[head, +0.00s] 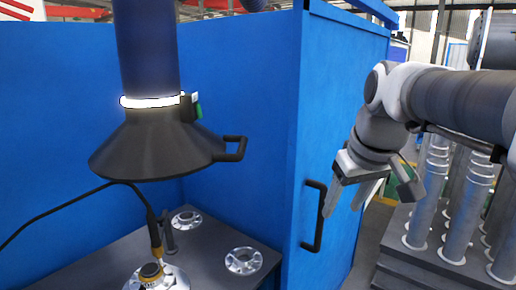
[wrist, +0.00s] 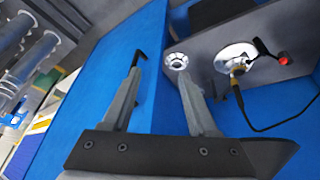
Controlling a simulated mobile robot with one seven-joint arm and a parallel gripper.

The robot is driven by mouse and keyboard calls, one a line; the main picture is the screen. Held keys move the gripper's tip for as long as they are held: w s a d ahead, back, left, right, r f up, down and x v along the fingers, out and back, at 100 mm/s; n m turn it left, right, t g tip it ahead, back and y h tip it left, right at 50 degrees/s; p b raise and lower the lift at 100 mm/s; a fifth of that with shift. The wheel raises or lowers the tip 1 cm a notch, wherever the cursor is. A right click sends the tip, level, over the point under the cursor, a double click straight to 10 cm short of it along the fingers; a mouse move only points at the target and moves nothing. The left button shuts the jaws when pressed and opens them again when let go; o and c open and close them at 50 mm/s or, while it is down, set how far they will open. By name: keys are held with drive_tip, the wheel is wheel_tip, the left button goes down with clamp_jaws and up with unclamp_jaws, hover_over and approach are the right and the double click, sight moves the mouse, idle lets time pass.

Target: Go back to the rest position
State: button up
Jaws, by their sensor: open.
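My gripper (head: 343,208) hangs at the right in the head view, in front of the blue booth's side panel and near its black handle (head: 314,218). It is open, with nothing between its fingers. In the wrist view its two fingers (wrist: 160,75) are spread apart. Metal flanged pieces lie on the grey bench (head: 85,262): one at the back (head: 186,220), one at the right (head: 243,261) and one at the front (head: 170,280), partly cut off below. A cabled tool (head: 152,270) stands at the front piece. My gripper is apart from all of them.
A black extraction hood (head: 160,145) with a side handle hangs over the bench. Blue walls (head: 60,120) enclose the bench. Flanged metal pipes (head: 430,200) stand on a grey base at the right, below my arm. A dark cable (head: 60,207) runs left from the tool.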

drive_tip(key=s+f+m, duration=0.1)
drive_tip(key=s+f, duration=0.3)
drive_tip(key=s, duration=0.3)
drive_tip(key=s+a+f+m+t, duration=0.1)
drive_tip(key=s+f+m, duration=0.1)
drive_tip(key=s+f, duration=0.3)
drive_tip(key=shift+s+f+h, duration=0.3)
drive_tip(key=shift+s, duration=0.9)
